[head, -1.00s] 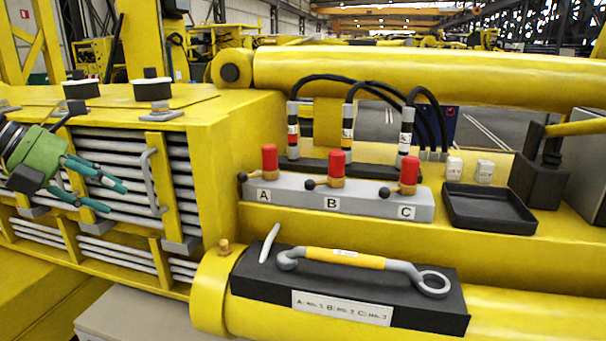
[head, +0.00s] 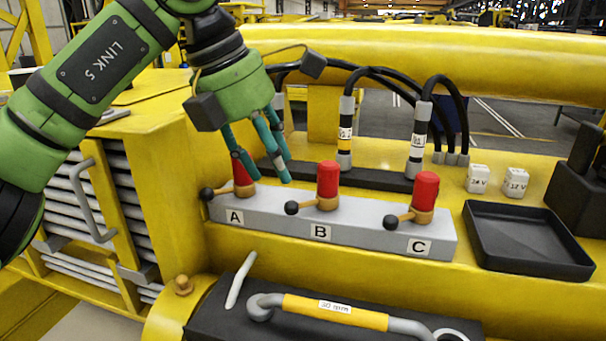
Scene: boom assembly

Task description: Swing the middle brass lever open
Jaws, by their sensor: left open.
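The middle brass lever (head: 315,206) is at station B on the grey valve block (head: 373,229). It has a black ball knob at its left end and a red cap (head: 327,178) above its pivot. Similar levers with red caps sit at A (head: 222,190) and C (head: 404,217); all three point left. My left gripper (head: 264,180) is open and empty, with its teal fingers pointing down. In the picture its fingertips are between the A and B caps, partly in front of the A cap. Touching cannot be told. My right gripper is not in view.
Black hoses (head: 449,88) rise behind the block. A black tray (head: 526,238) lies to its right, near two small white blocks marked with voltages.

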